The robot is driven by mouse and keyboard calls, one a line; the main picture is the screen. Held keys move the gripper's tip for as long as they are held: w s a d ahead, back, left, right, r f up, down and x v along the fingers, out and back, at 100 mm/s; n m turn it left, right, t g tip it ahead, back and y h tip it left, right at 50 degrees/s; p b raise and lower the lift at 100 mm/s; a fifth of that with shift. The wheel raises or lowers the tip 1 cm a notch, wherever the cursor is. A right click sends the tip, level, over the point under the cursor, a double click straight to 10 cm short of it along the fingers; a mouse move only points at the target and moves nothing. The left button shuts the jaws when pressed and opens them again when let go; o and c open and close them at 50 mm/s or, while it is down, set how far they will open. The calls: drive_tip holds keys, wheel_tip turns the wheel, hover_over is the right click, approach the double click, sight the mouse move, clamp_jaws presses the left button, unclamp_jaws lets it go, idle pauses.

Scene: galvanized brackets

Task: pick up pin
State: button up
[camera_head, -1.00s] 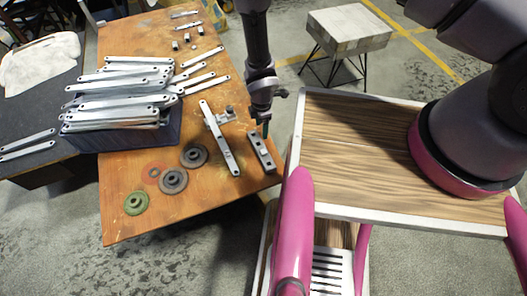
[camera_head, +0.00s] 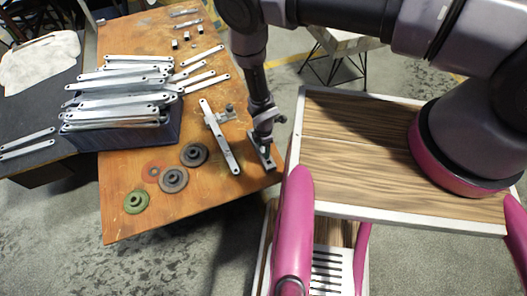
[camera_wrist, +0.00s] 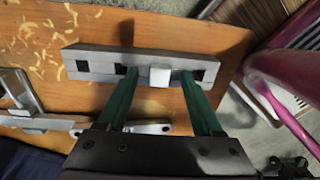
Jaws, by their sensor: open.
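The pin (camera_wrist: 159,77) looks like a small, pale square-ended piece on a grey metal block (camera_wrist: 88,64) with dark square holes. My gripper (camera_wrist: 158,88) is open, with one green finger on each side of the pin, apart from it. How deep the fingertips reach beside it is hard to tell. In the head view my gripper (camera_head: 266,142) is over the block (camera_head: 268,163) near the table's right edge and hides much of it and the pin.
The wooden table (camera_head: 225,186) also holds a long bar with a clamp (camera_head: 221,138), dark round flanges (camera_head: 174,180), a green one (camera_head: 136,201) and a dark bin (camera_head: 120,137) heaped with brackets. A wood-topped cart (camera_head: 350,165) stands close at the right.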

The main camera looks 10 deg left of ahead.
drive_tip(key=shift+f, duration=0.1)
clamp_jaws()
